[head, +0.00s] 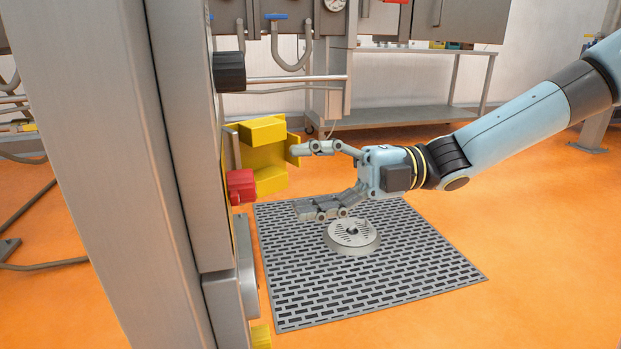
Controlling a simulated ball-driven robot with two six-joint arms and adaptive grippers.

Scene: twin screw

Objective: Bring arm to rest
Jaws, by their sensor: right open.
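My right arm (510,120) reaches in from the right side of the head view. It is light blue with dark joints. My right gripper (308,178) is open, with its two grey fingers spread apart and pointing left. Nothing shows between the fingers. The fingertips are close to a yellow bracket (262,158) and a red block (241,186) on the metal frame at left. I cannot tell whether they touch. My left gripper does not show.
A tall grey metal post (110,150) fills the left side. A grey slotted floor grate (400,265) with a round drain cover (352,238) lies below the gripper. A metal table (420,115) stands behind. The orange floor (540,250) is clear at right.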

